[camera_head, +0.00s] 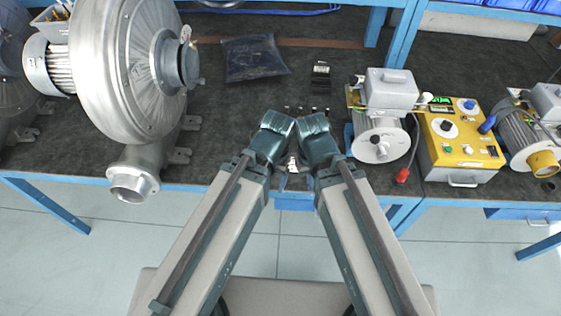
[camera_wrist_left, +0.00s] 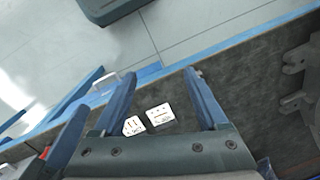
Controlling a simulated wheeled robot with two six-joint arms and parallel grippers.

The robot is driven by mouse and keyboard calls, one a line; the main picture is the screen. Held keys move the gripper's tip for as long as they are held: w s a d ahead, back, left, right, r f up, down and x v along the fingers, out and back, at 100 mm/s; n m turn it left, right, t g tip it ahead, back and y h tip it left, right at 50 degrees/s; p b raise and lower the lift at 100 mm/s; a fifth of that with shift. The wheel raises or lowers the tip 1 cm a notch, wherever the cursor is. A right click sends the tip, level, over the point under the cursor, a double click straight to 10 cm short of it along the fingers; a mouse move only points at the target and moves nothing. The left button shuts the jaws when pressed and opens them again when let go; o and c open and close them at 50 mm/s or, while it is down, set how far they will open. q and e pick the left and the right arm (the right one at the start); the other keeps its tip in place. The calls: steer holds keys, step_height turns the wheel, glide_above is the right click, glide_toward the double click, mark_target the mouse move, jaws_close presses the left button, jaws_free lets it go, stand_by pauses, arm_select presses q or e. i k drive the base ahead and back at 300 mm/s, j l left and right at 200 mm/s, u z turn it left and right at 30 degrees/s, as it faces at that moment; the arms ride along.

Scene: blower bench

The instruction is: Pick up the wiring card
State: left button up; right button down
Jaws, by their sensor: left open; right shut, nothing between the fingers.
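Two small white cards with dark markings lie on the dark bench mat in the left wrist view, a left one (camera_wrist_left: 133,125) and a right one (camera_wrist_left: 160,114). I cannot tell which is the wiring card. In the head view my wrists mostly hide that spot, with only a scrap of white between them. My left gripper (camera_wrist_left: 160,74) is open and empty; its fingers reach past both sides of the cards, apart from them. My right gripper (camera_head: 309,181) is shut and empty, beside the left one near the bench's front edge.
A large grey blower (camera_head: 125,70) stands at left. A dark bag (camera_head: 252,58) and a small black part (camera_head: 320,75) lie behind my wrists. A grey motor (camera_head: 382,138) and a yellow control box (camera_head: 460,145) stand at right. The bench's blue front edge (camera_wrist_left: 160,75) is close.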

mark_target(292, 166)
steer(key=l, duration=0.8)
steer(key=k+l+u, duration=0.1)
steer(key=l, duration=0.7)
steer(key=k+l, duration=0.15)
steer(key=l, duration=0.65)
